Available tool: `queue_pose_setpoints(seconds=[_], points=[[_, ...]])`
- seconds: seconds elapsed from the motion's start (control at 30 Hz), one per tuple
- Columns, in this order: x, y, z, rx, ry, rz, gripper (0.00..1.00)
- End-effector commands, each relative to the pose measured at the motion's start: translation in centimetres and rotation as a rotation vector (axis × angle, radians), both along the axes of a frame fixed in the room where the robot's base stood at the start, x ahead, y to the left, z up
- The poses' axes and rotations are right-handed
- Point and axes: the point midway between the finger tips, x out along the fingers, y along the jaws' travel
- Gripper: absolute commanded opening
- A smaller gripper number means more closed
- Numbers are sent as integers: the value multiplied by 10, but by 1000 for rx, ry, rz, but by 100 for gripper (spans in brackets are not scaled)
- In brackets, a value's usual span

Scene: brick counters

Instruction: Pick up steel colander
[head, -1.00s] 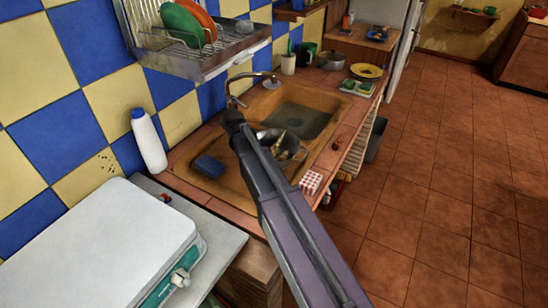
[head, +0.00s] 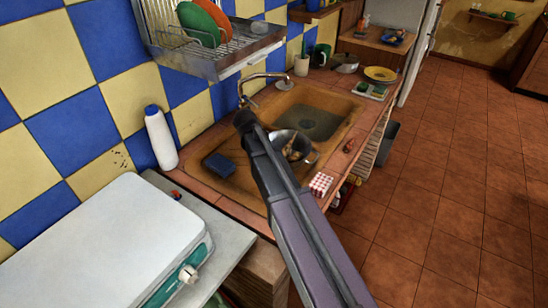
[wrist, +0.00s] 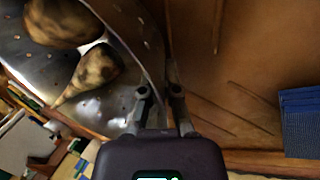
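The steel colander (head: 305,141) sits over the brown sink in the head view, partly hidden behind my arm. In the wrist view the colander (wrist: 128,32) fills the upper left, with its perforated wall and rim running down toward my fingers. Two brownish, pear-shaped items (wrist: 92,75) lie in it. My gripper (wrist: 160,94) is at the colander's rim, one finger on the inner side and one on the outer side. The fingers stand apart with a gap between them; firm contact with the wall does not show. In the head view the fingers are hidden by my arm.
A blue sponge (head: 219,165) lies on the sink's left part. The faucet (head: 262,78) rises behind the sink. A white bottle (head: 161,138) and a dish rack (head: 215,45) are at the wall.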

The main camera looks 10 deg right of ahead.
Motion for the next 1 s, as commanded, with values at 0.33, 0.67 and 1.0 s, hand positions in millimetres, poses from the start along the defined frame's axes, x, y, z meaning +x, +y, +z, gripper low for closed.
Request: queue_pose_setpoints(seconds=[0.33,0.67,1.0], points=[[0,0,13,0,0,0,0],[0,-1,44,-1,0,0,0],[0,-1,78,-1,0,-1,0]])
